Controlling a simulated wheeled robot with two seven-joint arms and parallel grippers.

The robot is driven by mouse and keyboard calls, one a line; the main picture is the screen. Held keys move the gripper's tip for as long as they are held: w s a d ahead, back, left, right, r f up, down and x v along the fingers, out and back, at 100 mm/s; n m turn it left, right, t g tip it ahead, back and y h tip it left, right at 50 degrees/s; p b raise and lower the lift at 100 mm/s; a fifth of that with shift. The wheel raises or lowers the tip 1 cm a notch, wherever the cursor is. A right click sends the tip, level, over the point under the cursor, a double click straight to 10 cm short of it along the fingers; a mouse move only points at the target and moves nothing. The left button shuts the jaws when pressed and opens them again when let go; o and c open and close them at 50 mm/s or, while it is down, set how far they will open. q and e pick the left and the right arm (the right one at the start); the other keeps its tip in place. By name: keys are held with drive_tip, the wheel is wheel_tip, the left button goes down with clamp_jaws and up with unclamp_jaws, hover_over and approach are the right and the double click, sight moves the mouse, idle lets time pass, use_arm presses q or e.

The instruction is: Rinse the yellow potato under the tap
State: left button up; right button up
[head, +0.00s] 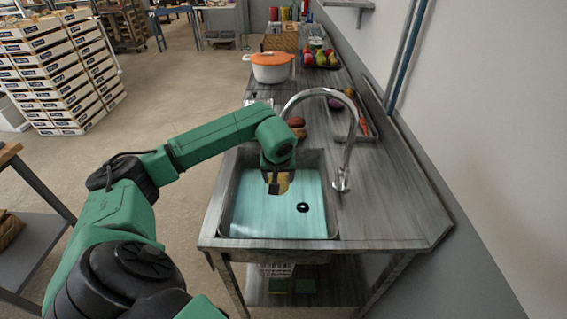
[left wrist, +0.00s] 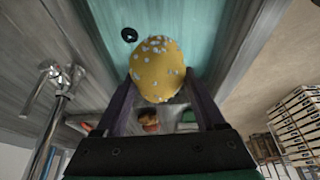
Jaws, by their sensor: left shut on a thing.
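The yellow potato (left wrist: 158,70) is between the two fingers of my left gripper (left wrist: 160,95) in the left wrist view, with pale bluish-white spots over its skin. In the head view my left gripper (head: 277,186) is shut on the potato (head: 284,183), above the sink basin (head: 250,222). The basin has a teal floor and a dark drain (head: 303,207). The tap (head: 348,140) stands at the right rim of the sink, its spout arching left near my left wrist. No clear water stream shows. My right gripper is not in view.
Brown potatoes (head: 297,122) lie on the counter behind the sink. An orange-lidded white pot (head: 271,68), a tray of fruit (head: 322,58) and a tray with a carrot (head: 363,124) stand farther back. A wall bounds the right side. Stacked crates (head: 60,80) stand left.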

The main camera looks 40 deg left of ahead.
use_arm(q)
drive_tip(key=s+r+p, duration=0.1)
drive_tip(key=s, duration=0.1)
drive_tip(key=s+d+r, duration=0.1)
drive_tip(key=s+r, duration=0.1)
drive_tip(key=shift+d+r+p, duration=0.2)
drive_tip(key=shift+r+p, duration=0.1)
drive_tip(key=shift+p, duration=0.05)
drive_tip(key=shift+s+d+r, duration=0.15)
drive_tip(key=shift+s+r, duration=0.05)
drive_tip(key=shift+s, duration=0.15)
